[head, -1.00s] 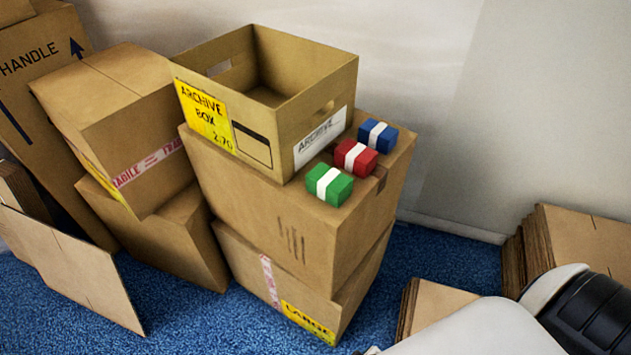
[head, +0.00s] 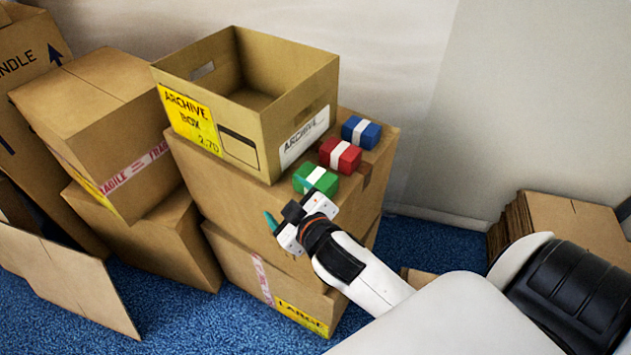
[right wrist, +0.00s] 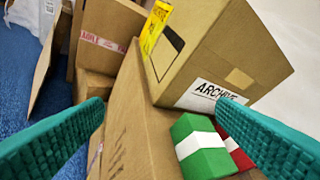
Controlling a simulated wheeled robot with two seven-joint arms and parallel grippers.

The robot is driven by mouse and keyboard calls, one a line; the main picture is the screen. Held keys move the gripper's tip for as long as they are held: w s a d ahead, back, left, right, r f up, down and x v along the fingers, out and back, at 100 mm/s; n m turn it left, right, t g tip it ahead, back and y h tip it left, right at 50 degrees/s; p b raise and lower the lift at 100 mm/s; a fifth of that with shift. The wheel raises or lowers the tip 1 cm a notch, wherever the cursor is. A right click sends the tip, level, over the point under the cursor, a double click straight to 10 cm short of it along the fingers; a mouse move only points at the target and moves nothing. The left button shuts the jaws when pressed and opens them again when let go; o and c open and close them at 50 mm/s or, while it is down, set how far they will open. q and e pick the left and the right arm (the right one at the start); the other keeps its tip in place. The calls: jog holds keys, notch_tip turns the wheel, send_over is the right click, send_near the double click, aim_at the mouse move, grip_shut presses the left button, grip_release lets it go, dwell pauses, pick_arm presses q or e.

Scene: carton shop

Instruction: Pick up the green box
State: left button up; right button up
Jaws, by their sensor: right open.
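The green box (head: 315,180) with a white band lies on top of the upper carton, at its front right, beside the open archive box. In the right wrist view the green box (right wrist: 201,147) is low and right of centre, near the right finger. My right gripper (head: 287,208) is in front of the carton's near face, just left of and nearer than the green box. Its teal fingers (right wrist: 160,135) are spread wide with nothing held between them. My left gripper does not show in any view.
A red box (head: 340,155) and a blue box (head: 361,132) sit in a row behind the green box. The archive box (head: 237,112) stands close on their left. Stacked cartons (head: 100,120) fill the left side.

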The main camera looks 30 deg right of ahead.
jog(key=w+a+r+n+y, duration=0.3)
jog(key=a+r+n+y, duration=0.5)
jog(key=n, duration=0.4)
jog(key=w+a+r+n+y, duration=0.2)
jog(key=a+r+n+y, duration=0.4)
jog(key=r+n+y, duration=0.35)
jog(key=n+g+h, duration=1.3)
jog(key=g+h, duration=0.1)
jog(key=h, duration=0.3)
send_over(315, 176)
notch_tip(315, 176, down, 13)
jog(key=shift+y, duration=0.25)
notch_tip(315, 176, down, 6)
jog(key=p, duration=0.2)
jog(key=shift+d+p, duration=0.1)
jog(key=shift+p, duration=0.3)
notch_tip(315, 176, down, 5)
jog(key=p, duration=0.3)
jog(key=shift+r, duration=0.1)
jog(key=shift+f, duration=0.35)
jog(key=shift+n, duration=0.25)
jog(key=c, duration=1.1)
